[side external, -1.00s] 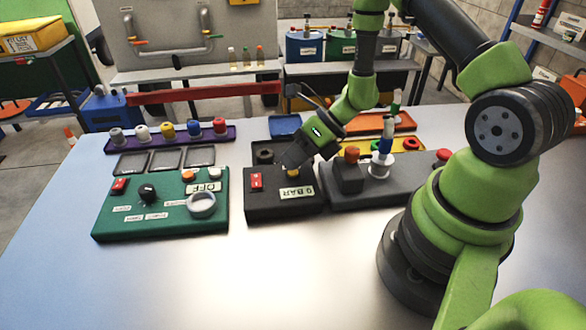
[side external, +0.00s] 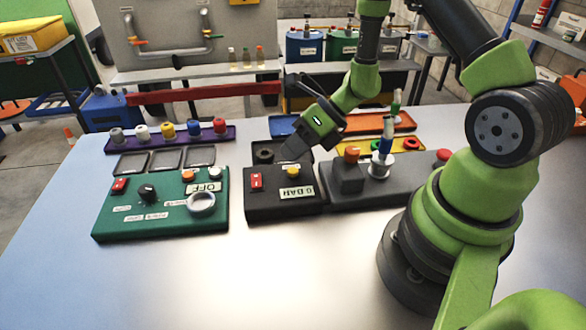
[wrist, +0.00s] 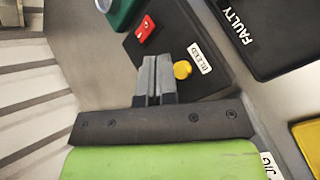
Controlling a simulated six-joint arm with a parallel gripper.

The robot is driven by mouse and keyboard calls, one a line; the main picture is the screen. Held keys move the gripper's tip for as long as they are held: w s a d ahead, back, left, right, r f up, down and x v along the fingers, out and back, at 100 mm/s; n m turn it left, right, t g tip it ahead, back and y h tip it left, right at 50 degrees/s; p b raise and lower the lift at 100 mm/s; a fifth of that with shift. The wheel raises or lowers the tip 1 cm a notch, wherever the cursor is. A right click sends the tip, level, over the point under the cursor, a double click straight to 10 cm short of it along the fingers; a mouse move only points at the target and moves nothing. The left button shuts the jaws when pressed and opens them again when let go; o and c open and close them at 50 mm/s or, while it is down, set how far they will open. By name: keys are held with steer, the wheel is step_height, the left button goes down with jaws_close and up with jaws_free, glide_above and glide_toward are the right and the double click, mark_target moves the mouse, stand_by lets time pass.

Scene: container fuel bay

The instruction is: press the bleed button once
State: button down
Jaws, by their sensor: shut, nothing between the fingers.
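The bleed button is a round yellow button (side external: 293,173) on a black box (side external: 262,205). In the wrist view the yellow button (wrist: 182,69) sits beside a white label reading BLEED (wrist: 199,57). The box also carries a red switch (side external: 256,181) and a display reading 0 BAR (side external: 297,192). My gripper (side external: 287,156) is shut and empty, above and a little behind the button, apart from it. In the wrist view the closed fingertips (wrist: 156,62) point toward the box, just left of the button.
A green panel (side external: 120,213) with a knob and switches stands left of the box. A grey unit (side external: 405,190) with a red button and a blue-handled valve stands at its right. Dark trays lie behind the box. The table in front is clear.

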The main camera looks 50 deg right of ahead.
mark_target(293, 168)
steer(key=shift+r, duration=2.25)
steer(key=shift+r, duration=0.15)
steer(key=s+a+r+n+g, duration=0.1)
steer(key=s+a+r+n, duration=0.15)
steer(key=r+n, duration=0.4)
steer(key=s+a+r+n+g, duration=0.1)
steer(key=s+a+r+n, duration=0.15)
steer(key=r+n, duration=0.4)
steer(key=s+r+n+t+h, duration=0.1)
steer(key=s+r+n+h, duration=0.1)
steer(key=s+n, duration=0.3)
steer(key=s+r+n+t+h, duration=0.2)
steer(key=s+r+n+h, duration=0.1)
steer(key=n, duration=0.9)
steer(key=shift+s+d+r+n, duration=0.2)
steer(key=shift+s+r+n, duration=0.2)
steer(key=shift+s+r, duration=0.45)
